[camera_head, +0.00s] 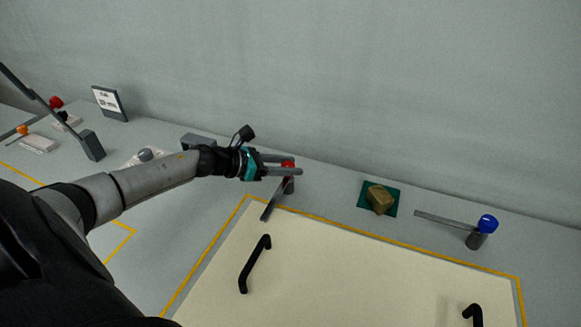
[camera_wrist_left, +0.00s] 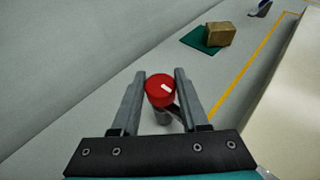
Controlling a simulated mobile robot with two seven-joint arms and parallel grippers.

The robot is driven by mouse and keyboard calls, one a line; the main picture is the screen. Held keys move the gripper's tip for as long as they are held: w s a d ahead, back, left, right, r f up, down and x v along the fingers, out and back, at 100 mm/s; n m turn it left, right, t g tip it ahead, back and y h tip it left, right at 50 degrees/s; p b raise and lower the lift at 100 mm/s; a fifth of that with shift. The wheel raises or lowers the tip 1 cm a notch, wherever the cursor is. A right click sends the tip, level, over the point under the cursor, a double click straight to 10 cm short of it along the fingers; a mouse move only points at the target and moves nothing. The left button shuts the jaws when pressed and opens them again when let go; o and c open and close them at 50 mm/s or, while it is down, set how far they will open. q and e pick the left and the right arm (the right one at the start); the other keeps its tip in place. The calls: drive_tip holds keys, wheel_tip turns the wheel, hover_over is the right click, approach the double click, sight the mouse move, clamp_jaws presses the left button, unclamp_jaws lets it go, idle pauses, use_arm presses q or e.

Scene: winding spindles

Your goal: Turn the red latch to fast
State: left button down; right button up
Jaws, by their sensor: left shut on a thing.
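A grey bar (camera_head: 270,206) reaches from under the knob toward the front, to the yellow line by the cream board. My left gripper (camera_head: 282,164) comes in from the left and is shut on the red knob. In the left wrist view its two grey fingers (camera_wrist_left: 160,88) stand on either side of the knob. The post under the knob is partly hidden. My right gripper is not in view.
A blue-knobbed latch (camera_head: 487,224) with a grey bar stands at the right. A brown block (camera_head: 380,199) rests on a green pad (camera_head: 365,204). The cream board (camera_head: 340,270) has black handles (camera_head: 254,264). A sign (camera_head: 109,102) and other fixtures stand at the left.

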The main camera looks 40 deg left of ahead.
use_arm(q)
drive_tip(key=shift+r, duration=0.1)
drive_tip(key=shift+c, duration=2.1)
unclamp_jaws()
drive_tip(key=shift+s+a+r, duration=0.1)
drive_tip(key=shift+s+a, duration=0.25)
drive_tip(key=shift+s, duration=0.2)
drive_tip(key=p+v, duration=0.4)
drive_tip(key=v, duration=1)
drive_tip(key=shift+d, duration=0.1)
